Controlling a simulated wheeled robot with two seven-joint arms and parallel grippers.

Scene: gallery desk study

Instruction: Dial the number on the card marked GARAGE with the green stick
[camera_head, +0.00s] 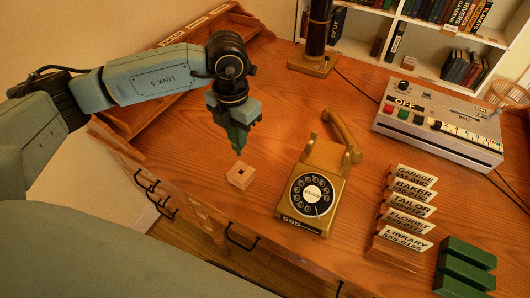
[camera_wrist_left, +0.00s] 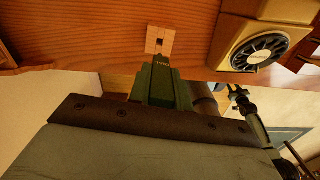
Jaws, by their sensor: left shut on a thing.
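My left gripper (camera_head: 238,146) is shut on the green stick, which is mostly hidden between the fingers. Its tip points down just above a small wooden block (camera_head: 240,178) with a square hole. In the left wrist view the gripper (camera_wrist_left: 161,66) shows close to the same block (camera_wrist_left: 153,45). A brass rotary telephone (camera_head: 335,187) stands right of the block, its dial (camera_head: 312,195) facing up toward me. Its handset (camera_head: 342,133) lies off the cradle behind it. The card marked GARAGE (camera_head: 415,174) is rearmost in a row of cards; its small digits are hard to read. My right gripper is not in view.
The BAKER, TAILOR, FLORIST and LIBRARY cards (camera_head: 404,240) stand in front of GARAGE. A grey console (camera_head: 436,118) showing OFF is behind them. A green ridged block (camera_head: 464,265) is at front right. A dark post (camera_head: 315,40) stands at the back. Desk between phone and cards is clear.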

